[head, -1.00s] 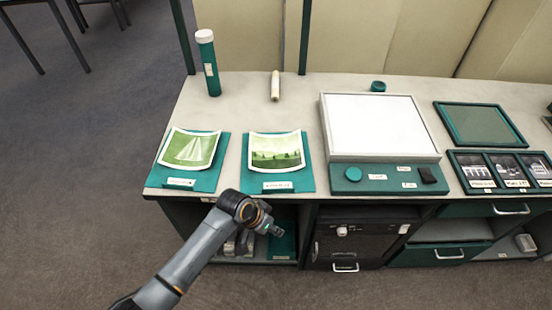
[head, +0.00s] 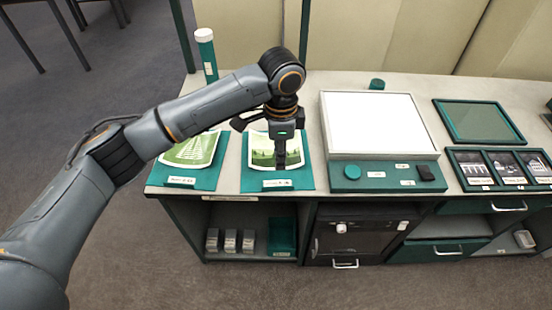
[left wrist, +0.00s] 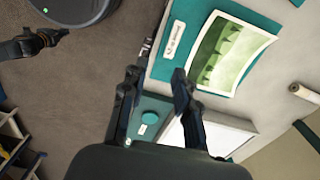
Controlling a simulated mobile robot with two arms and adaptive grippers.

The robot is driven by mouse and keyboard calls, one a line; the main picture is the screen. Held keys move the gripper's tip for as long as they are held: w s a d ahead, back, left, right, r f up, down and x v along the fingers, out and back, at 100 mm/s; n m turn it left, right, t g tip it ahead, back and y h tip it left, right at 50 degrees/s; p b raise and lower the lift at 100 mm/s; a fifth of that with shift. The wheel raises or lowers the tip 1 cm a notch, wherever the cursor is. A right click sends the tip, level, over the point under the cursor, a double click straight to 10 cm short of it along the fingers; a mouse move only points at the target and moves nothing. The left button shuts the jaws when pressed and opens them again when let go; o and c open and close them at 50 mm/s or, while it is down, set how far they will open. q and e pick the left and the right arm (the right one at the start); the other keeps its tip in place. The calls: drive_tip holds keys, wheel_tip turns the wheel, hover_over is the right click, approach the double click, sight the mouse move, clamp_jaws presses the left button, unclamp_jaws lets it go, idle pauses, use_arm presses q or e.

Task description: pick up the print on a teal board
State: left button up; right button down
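Two curled green prints lie on teal boards at the left of the counter. The right one (head: 262,152) shows a line of trees; its board (head: 302,180) bears a white label. The left print (head: 192,151) lies on its own board (head: 210,180), partly hidden by my arm. My left gripper (head: 280,160) points down in front of the right print and hides its middle. In the left wrist view the gripper (left wrist: 157,80) is open and empty, with that tree print (left wrist: 230,54) beyond its fingers. A dark shape there (left wrist: 30,45) may be my right gripper; its fingers are unclear.
A white light panel (head: 380,122) stands right of the boards, with a teal frame (head: 478,124) and a tray of dark pictures (head: 500,184) further right. A teal tube (head: 207,55) stands behind. A cream roll (left wrist: 304,93) lies behind the prints.

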use_arm(q)
hover_over(278, 187)
drive_tip(key=f, duration=0.8)
drive_tip(key=shift+s+d+f+p, duration=0.15)
drive_tip(key=shift+s+f+p, duration=0.05)
drive_tip(key=shift+p, duration=0.1)
drive_tip(key=f, duration=0.5)
drive_tip(key=shift+w+p, duration=0.25)
drive_tip(key=shift+p, duration=0.1)
drive_tip(key=shift+c, duration=0.2)
clamp_jaws()
